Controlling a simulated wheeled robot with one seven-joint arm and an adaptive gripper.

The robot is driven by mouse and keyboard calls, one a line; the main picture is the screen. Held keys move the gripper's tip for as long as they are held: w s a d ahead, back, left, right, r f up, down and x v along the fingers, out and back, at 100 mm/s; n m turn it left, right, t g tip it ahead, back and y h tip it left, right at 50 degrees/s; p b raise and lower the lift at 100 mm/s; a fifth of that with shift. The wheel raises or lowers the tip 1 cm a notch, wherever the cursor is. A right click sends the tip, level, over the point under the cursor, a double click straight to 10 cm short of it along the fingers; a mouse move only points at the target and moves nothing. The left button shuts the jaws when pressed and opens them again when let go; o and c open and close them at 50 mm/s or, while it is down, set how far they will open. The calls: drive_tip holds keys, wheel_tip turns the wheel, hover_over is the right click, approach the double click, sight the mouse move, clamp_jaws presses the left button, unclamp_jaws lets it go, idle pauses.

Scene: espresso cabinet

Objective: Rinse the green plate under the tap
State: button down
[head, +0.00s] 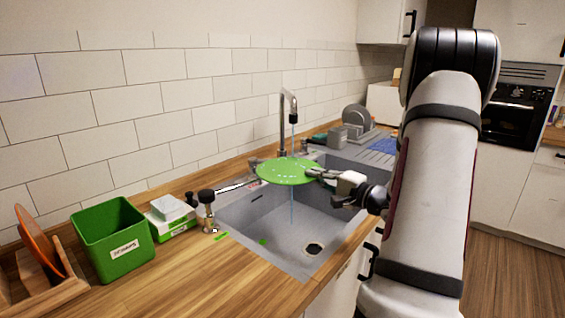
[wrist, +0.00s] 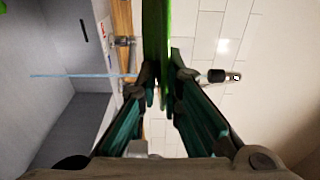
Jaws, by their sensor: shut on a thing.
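The green plate (head: 285,171) is held roughly level above the sink (head: 262,215). My gripper (head: 318,174) is shut on its right edge. In the wrist view the plate (wrist: 156,40) shows nearly edge-on between my fingers (wrist: 164,82). The tap (head: 284,125) stands behind the plate with its spout over it; the spout tip also shows in the wrist view (wrist: 215,76). A thin blue water stream (head: 293,135) falls from the spout to the plate. The stream also shows below the plate, and in the wrist view (wrist: 80,76). Small pale specks show on the plate's top.
A green labelled bin (head: 115,245), a green-and-white sponge box (head: 170,220) and a black-topped dispenser (head: 206,205) stand left of the sink. An orange plate (head: 38,240) stands in a wooden rack. Grey dishes (head: 355,118) stand behind the sink.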

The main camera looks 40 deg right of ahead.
drive_tip(key=shift+r, duration=0.1)
idle(0.5)
drive_tip(key=s+a+r+p, duration=0.1)
drive_tip(key=s+a+r, duration=0.2)
drive_tip(key=r, duration=0.1)
drive_tip(key=shift+s, duration=0.4)
drive_tip(key=shift+s+a, duration=0.1)
idle(1.0)
